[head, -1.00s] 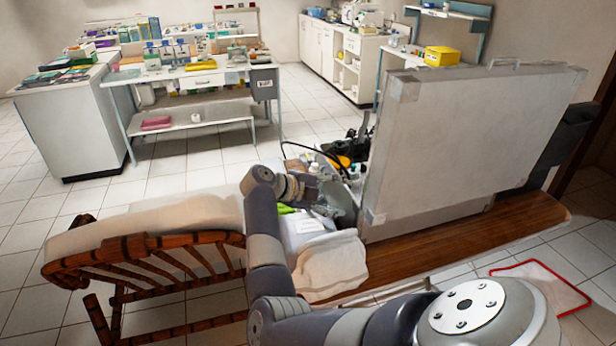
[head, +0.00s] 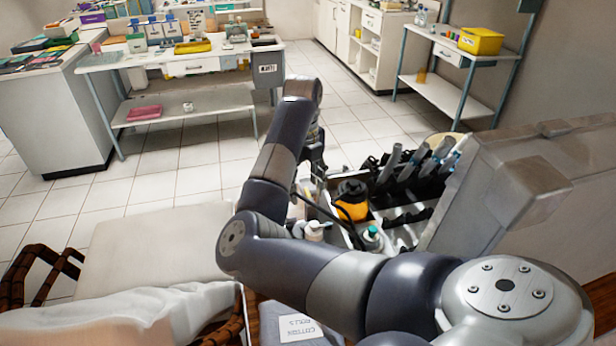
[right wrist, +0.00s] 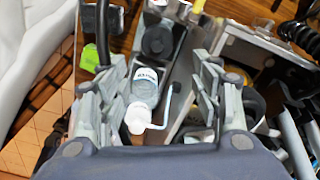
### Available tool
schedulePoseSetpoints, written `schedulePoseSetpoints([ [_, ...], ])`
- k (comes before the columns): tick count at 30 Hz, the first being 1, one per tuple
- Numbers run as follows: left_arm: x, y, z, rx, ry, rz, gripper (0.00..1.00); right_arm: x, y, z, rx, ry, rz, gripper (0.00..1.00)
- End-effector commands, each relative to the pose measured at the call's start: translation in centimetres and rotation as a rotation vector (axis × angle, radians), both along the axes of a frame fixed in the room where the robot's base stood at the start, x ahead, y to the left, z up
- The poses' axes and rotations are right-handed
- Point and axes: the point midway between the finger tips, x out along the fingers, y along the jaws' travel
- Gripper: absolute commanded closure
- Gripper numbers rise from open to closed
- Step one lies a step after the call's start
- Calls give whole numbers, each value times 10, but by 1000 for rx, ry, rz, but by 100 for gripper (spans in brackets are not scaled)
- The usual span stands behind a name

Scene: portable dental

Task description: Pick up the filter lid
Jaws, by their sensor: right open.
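My right gripper (head: 316,165) is over the back left of the open dental case, partly hidden by its own wrist. In the right wrist view, its two fingers (right wrist: 150,75) are spread apart. Between them show a clear bottle with a white cap (right wrist: 142,95) and, a little beyond, a dark round cap (right wrist: 158,40) on a grey part. This cap may be the filter lid, but I cannot tell for sure. None of these is held. My left gripper is out of view.
The case compartment (head: 345,238) holds an orange jar with a black top (head: 351,200), small bottles (head: 372,238) and a rack of handpieces (head: 415,165). The raised grey case lid (head: 530,190) blocks the right side. A padded chair (head: 150,240) stands at left.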

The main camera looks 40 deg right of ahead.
Motion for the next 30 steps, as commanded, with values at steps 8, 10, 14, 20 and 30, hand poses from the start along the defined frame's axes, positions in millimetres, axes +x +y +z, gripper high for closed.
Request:
schedulePoseSetpoints([
  [8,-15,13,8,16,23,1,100,-1,2,-40,7,4,3,41],
  [10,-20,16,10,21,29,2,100,-2,2,-55,5,3,1,41],
  [14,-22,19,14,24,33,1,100,-2,2,-81,6,2,1,41],
  [20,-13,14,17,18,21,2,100,-1,1,-102,4,1,1,41],
  [30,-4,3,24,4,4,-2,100,-2,1,-142,3,3,1,41],
])
